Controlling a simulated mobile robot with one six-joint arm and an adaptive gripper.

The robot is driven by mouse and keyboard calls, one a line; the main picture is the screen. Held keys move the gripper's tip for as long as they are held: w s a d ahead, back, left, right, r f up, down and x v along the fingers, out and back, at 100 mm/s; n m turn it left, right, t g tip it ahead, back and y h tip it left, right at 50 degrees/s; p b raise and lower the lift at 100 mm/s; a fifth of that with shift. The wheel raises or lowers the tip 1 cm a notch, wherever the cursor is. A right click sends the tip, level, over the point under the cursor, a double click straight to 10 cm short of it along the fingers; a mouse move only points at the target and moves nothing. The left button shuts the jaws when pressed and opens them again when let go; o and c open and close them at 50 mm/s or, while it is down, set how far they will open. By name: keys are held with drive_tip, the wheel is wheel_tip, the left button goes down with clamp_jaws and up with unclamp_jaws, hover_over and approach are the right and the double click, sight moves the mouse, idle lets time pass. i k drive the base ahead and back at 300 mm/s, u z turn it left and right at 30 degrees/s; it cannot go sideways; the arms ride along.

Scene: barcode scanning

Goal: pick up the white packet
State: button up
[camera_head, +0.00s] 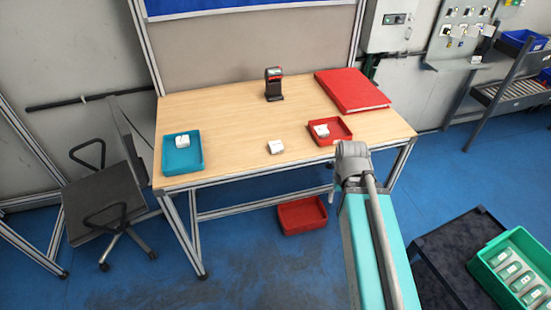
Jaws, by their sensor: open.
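A white packet (276,147) lies on the bare wooden table (230,120), near its front edge and left of the small red tray. Another white packet (182,141) is in the teal tray (184,166) at the table's left end. A third white packet (321,130) is in the small red tray (341,131). My arm rises at the right of the picture, and its grey joint shows in front of the table's front edge. My gripper cannot be made out in this view.
A dark scanner (273,84) stands at the table's back middle. A large red folder (352,91) lies back right. A red bin (302,214) is on the floor below. A chair (100,190) is left. A green crate (480,262) is lower right. The table's middle is mostly clear.

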sight(276, 147)
drive_tip(key=k, duration=0.5)
drive_tip(key=u, duration=1.1)
drive_tip(key=i, duration=1.25)
drive_tip(key=z, duration=0.4)
